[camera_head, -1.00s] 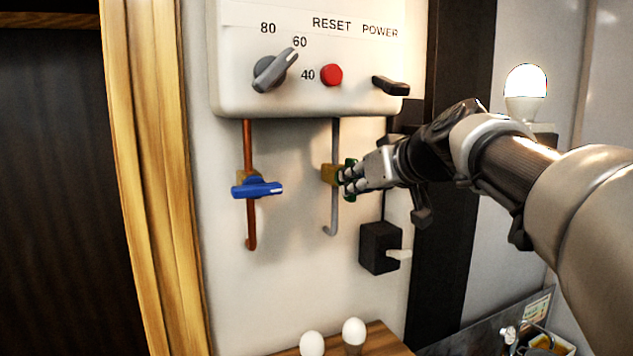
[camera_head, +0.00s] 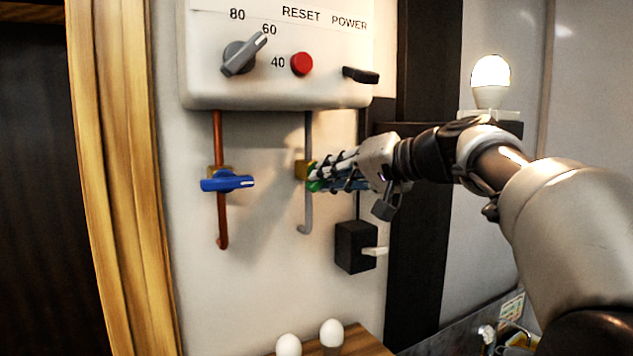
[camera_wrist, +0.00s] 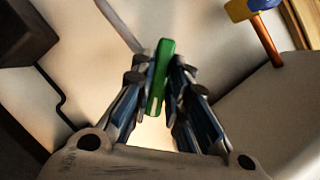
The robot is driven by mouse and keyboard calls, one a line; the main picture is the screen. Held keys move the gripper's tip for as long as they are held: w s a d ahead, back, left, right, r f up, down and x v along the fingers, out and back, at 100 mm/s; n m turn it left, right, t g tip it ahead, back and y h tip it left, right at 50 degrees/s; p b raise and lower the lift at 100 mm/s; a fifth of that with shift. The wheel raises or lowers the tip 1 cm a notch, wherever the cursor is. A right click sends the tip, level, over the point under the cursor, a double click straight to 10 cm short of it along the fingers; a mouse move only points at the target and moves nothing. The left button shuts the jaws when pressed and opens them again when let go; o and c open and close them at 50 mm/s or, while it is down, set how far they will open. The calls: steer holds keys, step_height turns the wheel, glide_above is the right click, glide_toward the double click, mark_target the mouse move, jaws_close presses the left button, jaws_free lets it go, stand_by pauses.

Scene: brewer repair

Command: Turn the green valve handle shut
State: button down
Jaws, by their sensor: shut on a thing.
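The green valve handle (camera_wrist: 161,75) is between the two fingers of my gripper (camera_wrist: 160,88) in the wrist view, and the fingers are closed on it. In the head view my gripper (camera_head: 318,180) reaches in from the right and covers most of the green handle (camera_head: 313,185). A brass valve body (camera_head: 301,169) shows just left of the fingertips on a grey pipe (camera_head: 307,214). The pipe hangs below the white brewer panel. Much of the handle is hidden by the fingers in the head view, so its exact angle there is hard to tell.
A blue valve handle (camera_head: 228,181) sits on a copper pipe (camera_head: 222,224) to the left. Above is the brewer panel (camera_head: 200,90) with a grey knob, red button and black power lever (camera_head: 361,76). A black box (camera_head: 355,246) is below my gripper.

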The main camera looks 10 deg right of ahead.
steer(key=shift+f+m+t+y+b, duration=0.1)
steer(key=shift+m+t+y+b, duration=0.2)
steer(key=shift+m+y+b, duration=0.95)
steer(key=shift+m+t+y+b, duration=0.3)
steer(key=shift+m+b, duration=0.2)
steer(key=shift+m, duration=1.45)
steer(key=c, duration=1.8)
jaws_free()
steer(key=shift+o, duration=1.2)
steer(key=shift+w+a, duration=0.1)
steer(key=v, duration=1.2)
